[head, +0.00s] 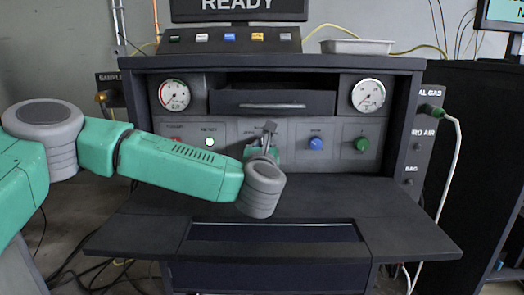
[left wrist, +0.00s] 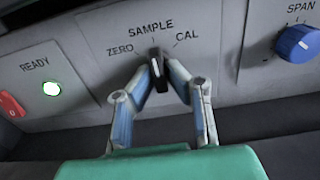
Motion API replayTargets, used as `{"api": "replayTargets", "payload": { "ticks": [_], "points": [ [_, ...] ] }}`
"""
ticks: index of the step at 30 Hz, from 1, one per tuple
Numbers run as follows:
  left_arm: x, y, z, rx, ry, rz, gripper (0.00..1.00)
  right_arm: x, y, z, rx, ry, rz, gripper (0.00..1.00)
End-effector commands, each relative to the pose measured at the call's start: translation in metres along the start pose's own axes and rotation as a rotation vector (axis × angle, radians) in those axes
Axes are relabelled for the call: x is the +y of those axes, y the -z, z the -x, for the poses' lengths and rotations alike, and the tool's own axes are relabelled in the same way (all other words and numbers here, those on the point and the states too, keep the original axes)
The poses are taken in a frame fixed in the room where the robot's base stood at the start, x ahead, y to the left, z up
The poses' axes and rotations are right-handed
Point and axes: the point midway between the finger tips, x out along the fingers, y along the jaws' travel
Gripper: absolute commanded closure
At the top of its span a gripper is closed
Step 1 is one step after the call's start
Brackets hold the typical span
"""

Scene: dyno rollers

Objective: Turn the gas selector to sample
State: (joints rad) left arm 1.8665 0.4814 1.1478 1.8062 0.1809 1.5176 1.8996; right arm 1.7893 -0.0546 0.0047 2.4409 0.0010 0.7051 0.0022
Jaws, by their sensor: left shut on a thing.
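The gas selector (left wrist: 161,80) is a small black knob on the grey panel in the left wrist view. The labels ZERO, SAMPLE and CAL are printed in an arc around its upper side. Its upper end points roughly upward, toward SAMPLE; the exact angle is partly hidden by the fingers. My left gripper (left wrist: 161,72) is shut on the knob, with one finger on each side. In the head view my left gripper (head: 267,140) is at the middle of the panel and hides the selector. My right gripper is not in view.
The blue SPAN knob (head: 316,143) and a green knob (head: 361,144) are to the right. The lit green READY light (head: 209,142) is to the left. A drawer (head: 273,103) is above, and a dark shelf (head: 330,200) juts out below.

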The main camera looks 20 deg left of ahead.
Motion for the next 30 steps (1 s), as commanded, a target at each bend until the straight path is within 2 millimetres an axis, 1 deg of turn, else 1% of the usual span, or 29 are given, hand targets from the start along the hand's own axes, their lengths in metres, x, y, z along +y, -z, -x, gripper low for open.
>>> {"api": "replayTargets", "payload": {
  "ticks": [1,5,6,7,8,16,20,23,30],
  "points": [
    [-0.001,-0.009,0.0,-0.016,0.002,0.008,1.0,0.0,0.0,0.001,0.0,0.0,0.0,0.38],
    [-0.001,-0.01,0.0,-0.017,0.001,0.008,1.0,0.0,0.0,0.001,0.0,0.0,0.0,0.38],
    [-0.001,-0.01,0.0,-0.017,0.001,0.008,0.85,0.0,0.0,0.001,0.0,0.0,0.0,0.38],
    [-0.001,-0.01,0.0,-0.017,0.0,0.008,0.75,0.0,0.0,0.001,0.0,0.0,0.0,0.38],
    [0.0,-0.009,0.0,-0.016,0.0,0.008,0.69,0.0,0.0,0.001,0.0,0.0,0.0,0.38],
    [0.001,-0.003,-0.002,-0.006,-0.001,0.003,0.69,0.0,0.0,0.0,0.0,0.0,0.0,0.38],
    [0.0,-0.002,0.004,-0.004,0.001,0.002,0.69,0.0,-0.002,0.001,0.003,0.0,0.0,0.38],
    [0.0,-0.002,0.018,-0.004,0.003,0.002,0.69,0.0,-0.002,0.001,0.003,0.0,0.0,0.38],
    [-0.002,-0.001,0.069,-0.005,0.005,0.002,0.69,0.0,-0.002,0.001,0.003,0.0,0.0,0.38]
  ]
}}
